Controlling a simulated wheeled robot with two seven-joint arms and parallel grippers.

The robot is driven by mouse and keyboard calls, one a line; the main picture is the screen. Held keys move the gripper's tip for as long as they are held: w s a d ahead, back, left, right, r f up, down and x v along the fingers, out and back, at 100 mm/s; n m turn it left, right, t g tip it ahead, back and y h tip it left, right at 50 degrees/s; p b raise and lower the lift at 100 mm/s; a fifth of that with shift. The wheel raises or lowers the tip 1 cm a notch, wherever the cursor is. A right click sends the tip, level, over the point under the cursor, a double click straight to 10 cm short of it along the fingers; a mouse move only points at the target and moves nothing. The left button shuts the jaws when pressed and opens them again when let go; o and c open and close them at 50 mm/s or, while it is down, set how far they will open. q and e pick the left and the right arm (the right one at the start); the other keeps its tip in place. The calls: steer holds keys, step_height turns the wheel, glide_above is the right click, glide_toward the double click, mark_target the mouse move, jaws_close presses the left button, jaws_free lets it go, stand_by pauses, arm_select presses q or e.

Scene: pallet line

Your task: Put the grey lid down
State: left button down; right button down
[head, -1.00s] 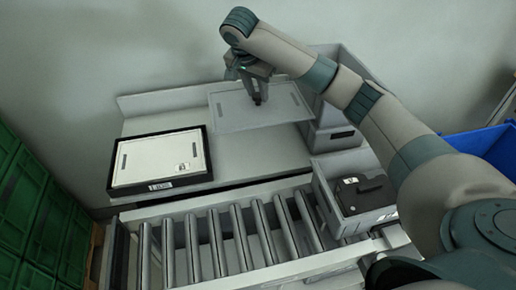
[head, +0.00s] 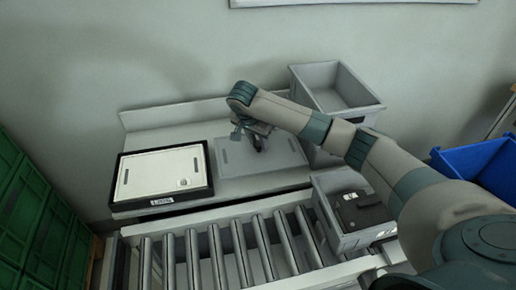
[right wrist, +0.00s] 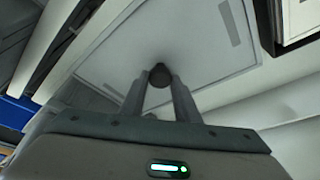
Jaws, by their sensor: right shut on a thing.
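The grey lid (head: 283,160) is a flat, light grey panel over the right part of the bench, beside the black-edged box. My right gripper (head: 258,146) is above its middle. In the right wrist view the fingers (right wrist: 160,82) are shut on the dark round knob of the lid (right wrist: 205,45). The lid looks level and close to the bench top; I cannot tell whether it touches it. My left gripper is not in view.
A black-edged box with a white top (head: 160,176) sits at the bench's left. A grey crate (head: 330,85) stands behind right. A grey tote (head: 345,232) holding a dark case sits on the roller conveyor (head: 215,250). Green crates (head: 30,215) stand left, a blue bin (head: 470,170) right.

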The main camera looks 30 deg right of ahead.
mark_target(256, 147)
steer(key=shift+f, duration=0.45)
steer(key=shift+f+p, duration=0.45)
steer(key=shift+f, duration=1.45)
steer(key=shift+f, duration=0.1)
steer(key=c, duration=1.4)
jaws_free()
steer(key=shift+o, duration=0.2)
steer(key=b+v, duration=0.2)
steer(key=v, duration=1)
